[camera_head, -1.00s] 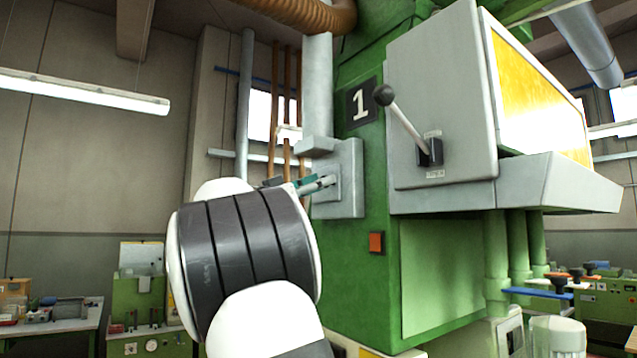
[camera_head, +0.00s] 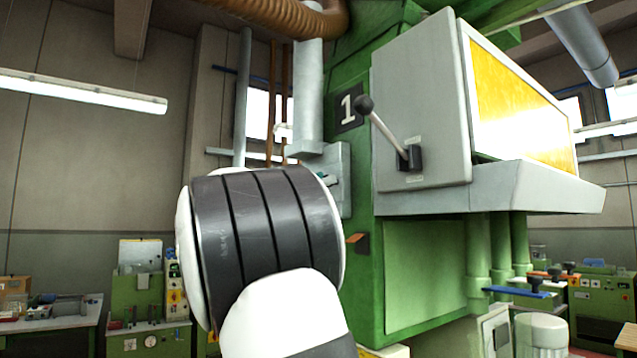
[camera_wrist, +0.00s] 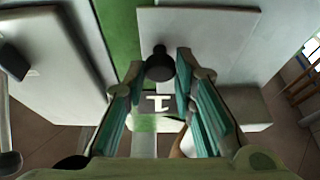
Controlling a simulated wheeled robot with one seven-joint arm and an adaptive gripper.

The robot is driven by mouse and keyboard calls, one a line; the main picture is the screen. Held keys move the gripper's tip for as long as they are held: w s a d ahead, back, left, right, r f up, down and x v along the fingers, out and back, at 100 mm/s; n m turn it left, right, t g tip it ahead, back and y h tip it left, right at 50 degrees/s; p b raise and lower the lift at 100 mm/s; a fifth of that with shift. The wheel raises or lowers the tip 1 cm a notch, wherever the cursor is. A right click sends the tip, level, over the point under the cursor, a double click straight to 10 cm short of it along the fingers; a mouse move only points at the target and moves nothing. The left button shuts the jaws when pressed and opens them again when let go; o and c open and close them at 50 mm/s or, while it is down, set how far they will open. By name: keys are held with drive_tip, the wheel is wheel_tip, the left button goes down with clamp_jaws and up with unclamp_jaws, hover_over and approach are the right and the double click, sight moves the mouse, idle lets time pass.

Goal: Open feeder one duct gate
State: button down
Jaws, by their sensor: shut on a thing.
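The grey duct gate housing (camera_head: 343,165) sits on the green machine's left side, below a vertical grey pipe, near the number 1 plate (camera_head: 348,110). My arm hides much of it in the head view. In the wrist view, my gripper (camera_wrist: 160,72) has its teal-padded fingers either side of a dark round knob (camera_wrist: 160,63), which stands out before a pale plate (camera_wrist: 200,42). It is shut on this knob. Little of the gripper shows in the head view. The number 1 plate also shows between the fingers in the wrist view (camera_wrist: 160,103).
A ball-ended lever (camera_head: 386,130) stands out from the grey panel (camera_head: 425,90) right of my arm. A small orange piece (camera_head: 357,238) sits on the green body below the housing. Benches with machines (camera_head: 145,305) are at lower left. The space left of my arm is open.

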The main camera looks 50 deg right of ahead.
drive_tip(key=shift+s, duration=0.15)
drive_tip(key=c, duration=1.4)
unclamp_jaws()
drive_tip(key=shift+s, duration=0.15)
drive_tip(key=shift+o, duration=0.2)
drive_tip(key=shift+a, duration=0.1)
drive_tip(key=v, duration=1.2)
